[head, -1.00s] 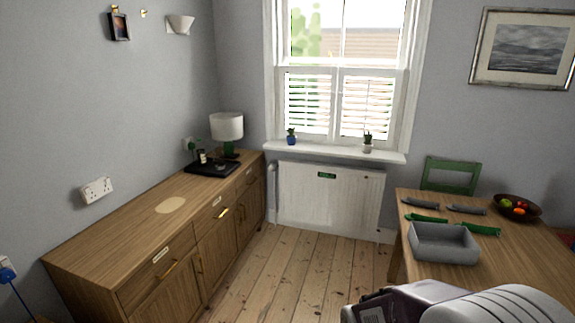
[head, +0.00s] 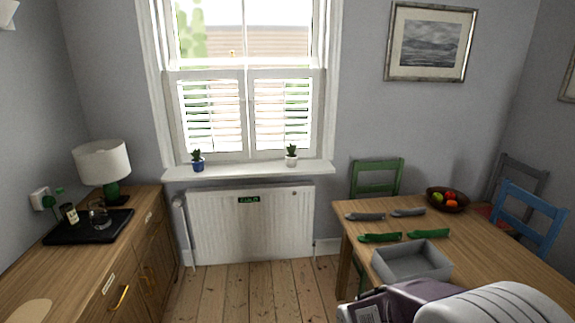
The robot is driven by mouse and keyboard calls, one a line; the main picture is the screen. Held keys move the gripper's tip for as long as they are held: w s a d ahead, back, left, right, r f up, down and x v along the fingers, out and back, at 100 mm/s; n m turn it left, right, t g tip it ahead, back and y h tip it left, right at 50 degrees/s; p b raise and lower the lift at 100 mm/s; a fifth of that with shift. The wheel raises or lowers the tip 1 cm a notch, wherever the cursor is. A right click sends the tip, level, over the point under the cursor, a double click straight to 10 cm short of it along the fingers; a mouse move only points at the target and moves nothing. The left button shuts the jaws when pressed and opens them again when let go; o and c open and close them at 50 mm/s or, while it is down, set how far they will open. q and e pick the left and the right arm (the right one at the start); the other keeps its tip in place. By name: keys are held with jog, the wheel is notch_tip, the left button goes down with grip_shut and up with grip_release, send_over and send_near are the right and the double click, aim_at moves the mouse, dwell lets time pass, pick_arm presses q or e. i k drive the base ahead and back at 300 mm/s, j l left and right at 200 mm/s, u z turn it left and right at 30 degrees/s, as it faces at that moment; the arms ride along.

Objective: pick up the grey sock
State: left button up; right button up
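Two slim grey items (head: 365,216) and (head: 408,212), which look like grey socks, lie apart on the wooden table (head: 352,228) near its far left side. They are too small to make out in detail. Two similar green items (head: 380,238) and (head: 428,234) lie just in front of them. An open grey box (head: 411,275) stands nearer on the table and looks empty. My arm covers the bottom right of the head view and hides part of the table. Neither gripper shows.
A bowl of fruit (head: 447,206) stands at the table's back. A green chair (head: 376,164), a blue chair (head: 532,218) and a grey chair (head: 520,176) surround it. A wooden sideboard (head: 92,255) with a lamp (head: 102,162) runs along the left. Bare floorboards (head: 240,292) lie between.

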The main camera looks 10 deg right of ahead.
aim_at(416, 211)
jog(key=i+z, duration=0.15)
jog(key=i, duration=1.9)
jog(key=i+z, duration=0.7)
jog(key=i+j+z, duration=0.2)
jog(key=i+z, duration=0.2)
jog(key=i+l+z, duration=0.1)
jog(key=i+z, duration=0.15)
jog(key=i, duration=0.15)
jog(key=i+z, duration=0.3)
jog(key=i+l, duration=0.05)
